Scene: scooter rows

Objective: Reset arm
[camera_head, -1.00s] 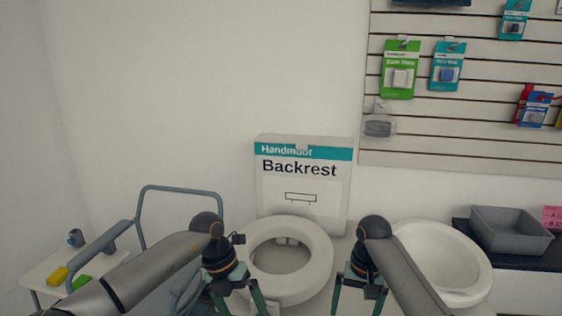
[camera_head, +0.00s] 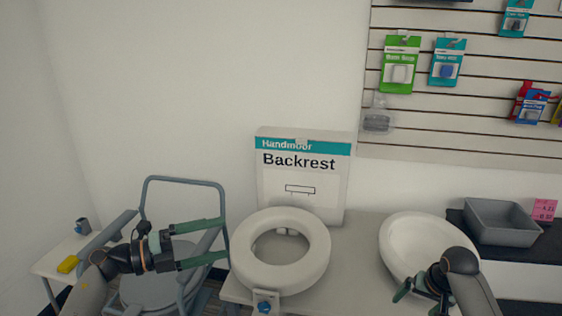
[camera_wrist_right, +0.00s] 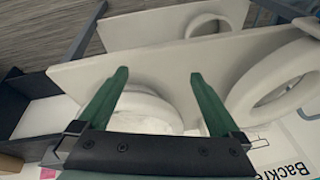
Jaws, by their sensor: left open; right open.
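My left gripper (camera_head: 222,242) is at the left in the head view, its green fingers spread and pointing right, in front of the grey-framed chair. It is open and empty, with its tips just left of the raised white toilet seat (camera_head: 318,255). My right gripper (camera_head: 412,292) is at the lower right in the head view, over the near edge of the white basin (camera_head: 400,235). In the right wrist view its two green fingers (camera_wrist_right: 158,78) are spread wide with nothing between them; the basin (camera_wrist_right: 150,112) lies beyond them.
A Backrest box (camera_head: 300,190) stands against the wall behind the seat. A grey bin (camera_head: 500,222) sits on a dark surface at right. A grey-framed chair (camera_head: 150,290) and a side table (camera_head: 48,262) with a yellow item (camera_head: 68,265) are at left. Packs hang on a slatted wall (camera_head: 460,125).

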